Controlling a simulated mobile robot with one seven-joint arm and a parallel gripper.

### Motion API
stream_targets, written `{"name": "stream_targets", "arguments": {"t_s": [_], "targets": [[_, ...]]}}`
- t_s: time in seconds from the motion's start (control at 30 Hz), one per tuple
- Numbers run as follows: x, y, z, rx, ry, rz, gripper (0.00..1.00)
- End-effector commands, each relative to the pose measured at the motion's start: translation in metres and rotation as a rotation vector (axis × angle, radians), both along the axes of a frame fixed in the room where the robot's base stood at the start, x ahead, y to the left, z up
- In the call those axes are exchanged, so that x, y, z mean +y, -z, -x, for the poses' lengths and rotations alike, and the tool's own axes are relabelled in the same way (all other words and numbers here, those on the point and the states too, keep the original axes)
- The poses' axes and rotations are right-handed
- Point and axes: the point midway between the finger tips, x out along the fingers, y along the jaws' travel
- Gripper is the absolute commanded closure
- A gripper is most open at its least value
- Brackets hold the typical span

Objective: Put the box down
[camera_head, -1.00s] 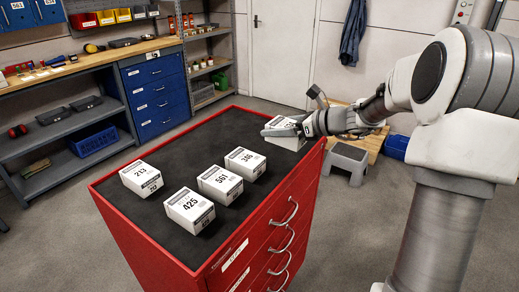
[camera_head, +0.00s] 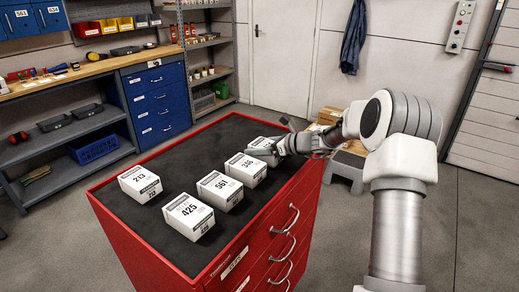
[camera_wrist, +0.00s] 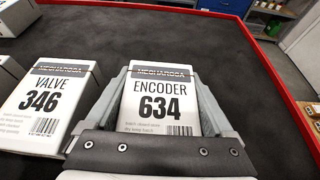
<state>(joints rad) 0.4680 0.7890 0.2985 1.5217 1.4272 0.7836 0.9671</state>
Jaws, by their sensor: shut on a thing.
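The box in my gripper is white with a dark band and reads ENCODER 634 (camera_wrist: 158,104) in the wrist view. My gripper (camera_wrist: 160,115) is shut on it, with one finger on each side. In the head view, my gripper (camera_head: 278,150) is over the far right part of the red cabinet's black top, and the held box (camera_head: 262,147) is partly hidden. It is low at the top; I cannot tell whether it touches. The white box VALVE 346 (camera_wrist: 45,105) stands just left of it, with a narrow gap in the wrist view; it also shows in the head view (camera_head: 246,168).
Boxes 561 (camera_head: 218,190), 425 (camera_head: 187,215) and 213 (camera_head: 138,183) stand on the red cabinet (camera_head: 160,258). The black top (camera_head: 205,150) is clear at the back left. A grey step stool (camera_head: 346,168) stands on the floor to the right.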

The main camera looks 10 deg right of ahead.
Motion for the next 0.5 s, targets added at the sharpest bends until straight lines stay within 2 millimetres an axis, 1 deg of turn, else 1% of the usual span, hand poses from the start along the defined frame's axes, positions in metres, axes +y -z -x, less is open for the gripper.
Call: {"name": "stream_targets", "arguments": {"t_s": [0.03, 0.23, 0.37, 0.4, 0.47, 0.5], "targets": [[0.0002, 0.0032, -0.0003, -0.002, 0.000, -0.001, 0.86], [0.0001, 0.0020, -0.0002, -0.003, -0.001, -0.001, 0.86], [0.0002, 0.0059, -0.0002, -0.003, -0.001, 0.000, 0.86], [0.0000, 0.0061, 0.0001, -0.001, 0.000, 0.000, 0.09], [0.0000, 0.0056, 0.0000, -0.001, 0.000, 0.000, 0.00], [0.0000, 0.0056, 0.0000, -0.001, 0.000, 0.000, 0.00]]}}
